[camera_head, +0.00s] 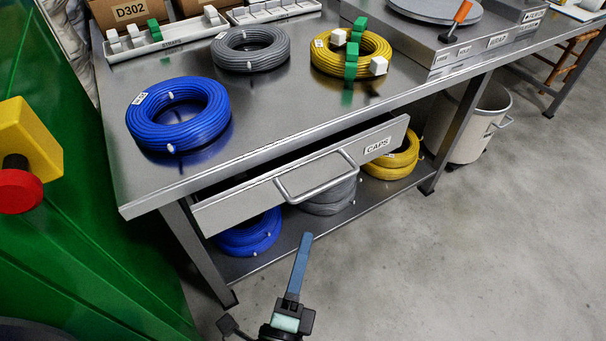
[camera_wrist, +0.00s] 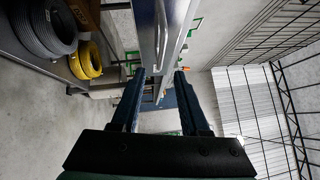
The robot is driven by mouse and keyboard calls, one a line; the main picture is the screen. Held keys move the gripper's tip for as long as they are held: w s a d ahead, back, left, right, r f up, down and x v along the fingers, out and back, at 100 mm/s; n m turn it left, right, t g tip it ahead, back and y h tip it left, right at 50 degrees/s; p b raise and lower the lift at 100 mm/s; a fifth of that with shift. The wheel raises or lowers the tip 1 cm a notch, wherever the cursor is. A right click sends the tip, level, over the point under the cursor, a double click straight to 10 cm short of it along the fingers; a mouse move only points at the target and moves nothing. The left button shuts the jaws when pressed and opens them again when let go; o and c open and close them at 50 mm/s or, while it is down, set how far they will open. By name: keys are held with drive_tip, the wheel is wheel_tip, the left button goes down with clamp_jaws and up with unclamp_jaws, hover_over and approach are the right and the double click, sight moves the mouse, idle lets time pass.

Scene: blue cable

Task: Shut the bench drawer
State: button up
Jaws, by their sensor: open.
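The bench drawer (camera_head: 240,203) has a steel front labelled CAPS and a bar handle (camera_head: 318,190). It sits under the bench top and is pulled out part way, with a dark gap behind its front. My gripper (camera_head: 304,240) is in front of and below the handle, apart from it; only one blue finger shows clearly in the head view. In the wrist view my gripper (camera_wrist: 158,73) has its two fingers wide apart with nothing between them. The drawer front (camera_wrist: 147,35) and handle (camera_wrist: 161,30) appear beyond the fingertips, turned on their side.
The steel bench (camera_head: 275,100) carries a blue cable coil (camera_head: 180,135), a grey coil (camera_head: 250,62) and a yellow coil (camera_head: 325,62). More coils lie on the lower shelf (camera_head: 295,228). A green cabinet (camera_head: 75,235) stands left. Floor (camera_head: 480,240) in front is clear.

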sight(321, 186)
drive_tip(key=w, duration=0.4)
drive_tip(key=w+d+r, duration=0.1)
drive_tip(key=w, duration=0.3)
drive_tip(key=w+d+r+b, duration=0.1)
drive_tip(key=w, duration=0.3)
drive_tip(key=shift+w+d, duration=0.15)
drive_tip(key=shift+d, duration=0.05)
drive_tip(key=shift+c, duration=0.2)
clamp_jaws()
idle(0.9)
